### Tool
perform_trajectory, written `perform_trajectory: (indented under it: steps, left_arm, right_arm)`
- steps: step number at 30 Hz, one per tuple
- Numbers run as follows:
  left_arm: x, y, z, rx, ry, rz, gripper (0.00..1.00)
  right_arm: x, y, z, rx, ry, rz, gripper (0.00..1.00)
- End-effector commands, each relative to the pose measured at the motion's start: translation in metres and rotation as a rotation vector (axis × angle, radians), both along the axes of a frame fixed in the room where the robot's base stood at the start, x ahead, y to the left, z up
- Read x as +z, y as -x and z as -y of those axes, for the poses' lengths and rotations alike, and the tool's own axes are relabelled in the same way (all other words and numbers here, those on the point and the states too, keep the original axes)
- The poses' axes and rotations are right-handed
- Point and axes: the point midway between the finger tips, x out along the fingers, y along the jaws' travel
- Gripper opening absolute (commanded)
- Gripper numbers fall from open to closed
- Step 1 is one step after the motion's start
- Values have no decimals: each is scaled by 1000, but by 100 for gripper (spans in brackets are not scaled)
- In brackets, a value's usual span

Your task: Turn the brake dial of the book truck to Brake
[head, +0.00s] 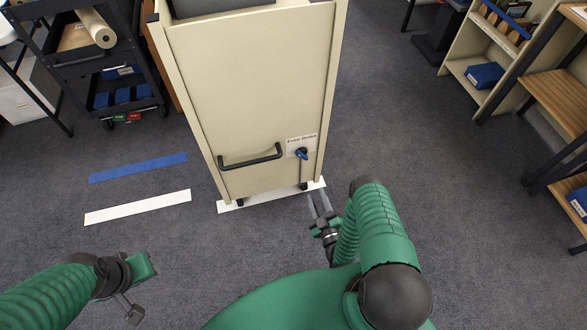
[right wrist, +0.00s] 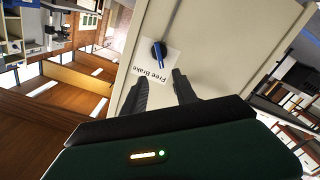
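The cream book truck (head: 250,95) stands upright ahead of me. Its dial (head: 301,153), black with a blue pointer, is low on the right of the end panel, by a "Free Brake" label (head: 301,141). The dial (right wrist: 159,52) and label (right wrist: 151,72) also show in the right wrist view, the label turned over. I cannot tell which word the pointer is set to. My right gripper (head: 319,205) is open and empty, below and right of the dial, apart from it; its fingers (right wrist: 163,88) point toward the panel. My left gripper (head: 138,302) is low left, far from the truck; its opening is unclear.
A black handle (head: 250,158) sticks out left of the dial. White (head: 138,207) and blue (head: 138,167) floor strips lie to the left. A dark cart (head: 90,60) stands at the back left, shelves (head: 490,50) at the right. The carpet between is clear.

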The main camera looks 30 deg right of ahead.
Motion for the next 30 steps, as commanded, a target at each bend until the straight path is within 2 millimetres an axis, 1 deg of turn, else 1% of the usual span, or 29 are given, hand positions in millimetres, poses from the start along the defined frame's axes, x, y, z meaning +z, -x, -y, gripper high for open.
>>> perform_trajectory:
  steps: [1, 3, 5, 15, 18, 21, 23, 30]
  left_arm:
    - [-14, 0, 0, -1, 0, 0, 36]
    - [-30, 0, 0, -1, 0, 0, 36]
    - [-32, 0, 1, -1, 0, -1, 36]
    - [-57, 0, 0, 0, 0, 0, 36]
    - [-63, 0, 1, 0, 0, 0, 36]
    - [-66, 0, 1, 0, 0, 0, 36]
    - [-66, 0, 1, 0, 0, 0, 36]
    - [-66, 0, 1, -1, 0, -1, 36]
  right_arm:
    - [-6, -9, 1, 8, 1, 2, 35]
    - [-8, -22, 2, 10, 3, 5, 35]
    - [-3, -36, 7, 3, 3, 7, 35]
    - [-1, -121, 28, 1, 1, 4, 35]
    - [-1, -139, 32, 1, -1, 2, 35]
    - [0, -151, 35, 1, 0, 2, 35]
    - [1, -155, 35, 2, -1, 1, 35]
    - [2, -157, 36, 2, -1, -1, 35]
